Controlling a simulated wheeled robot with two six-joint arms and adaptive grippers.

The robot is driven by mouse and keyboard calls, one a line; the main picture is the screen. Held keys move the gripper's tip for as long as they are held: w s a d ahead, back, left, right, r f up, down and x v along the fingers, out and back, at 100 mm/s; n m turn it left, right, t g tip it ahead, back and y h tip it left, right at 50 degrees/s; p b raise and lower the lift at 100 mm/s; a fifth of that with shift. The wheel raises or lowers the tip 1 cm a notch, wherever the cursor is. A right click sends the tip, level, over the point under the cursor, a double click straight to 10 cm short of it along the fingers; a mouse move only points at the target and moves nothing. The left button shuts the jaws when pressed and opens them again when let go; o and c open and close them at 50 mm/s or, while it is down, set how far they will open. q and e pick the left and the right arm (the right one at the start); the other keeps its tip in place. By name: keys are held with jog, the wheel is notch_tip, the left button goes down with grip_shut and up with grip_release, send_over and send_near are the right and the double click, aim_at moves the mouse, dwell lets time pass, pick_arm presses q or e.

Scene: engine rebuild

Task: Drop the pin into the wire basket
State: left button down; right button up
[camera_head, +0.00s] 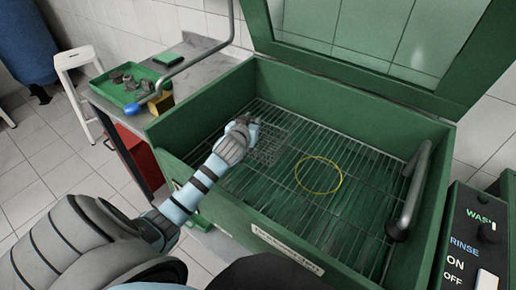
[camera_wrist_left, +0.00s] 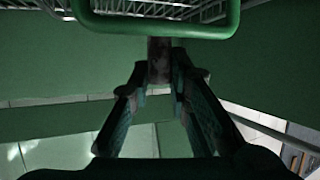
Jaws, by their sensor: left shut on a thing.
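My left gripper (camera_head: 246,121) reaches into the green washer cabinet from the left, at the near left edge of the wire basket (camera_head: 270,147). The basket is a small mesh box on the wire rack. In the left wrist view my left gripper (camera_wrist_left: 163,75) is shut on the pin (camera_wrist_left: 159,58), a short, brownish, rusty-looking piece between the fingertips. A green curved bar (camera_wrist_left: 160,32) with wire mesh behind it crosses the top of that view, close to the pin's end. The head view hides the pin behind the gripper. My right gripper is not in view.
The green washer cabinet (camera_head: 200,120) has its windowed lid (camera_head: 475,60) raised. A yellow ring (camera_head: 319,191) lies over the rack, and a grey handle bar (camera_head: 412,190) stands at right. A green tray (camera_head: 125,95) with dark parts sits on the side bench. The control panel (camera_head: 478,240) is at lower right.

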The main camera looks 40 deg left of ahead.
pick_arm(q)
jog(key=shift+r, duration=0.15)
jog(key=c, duration=1.4)
grip_release()
jog(key=shift+s+d+r, duration=0.1)
jog(key=shift+s, duration=0.15)
jog(key=v, duration=1.1)
jog(key=shift+s+d, duration=0.15)
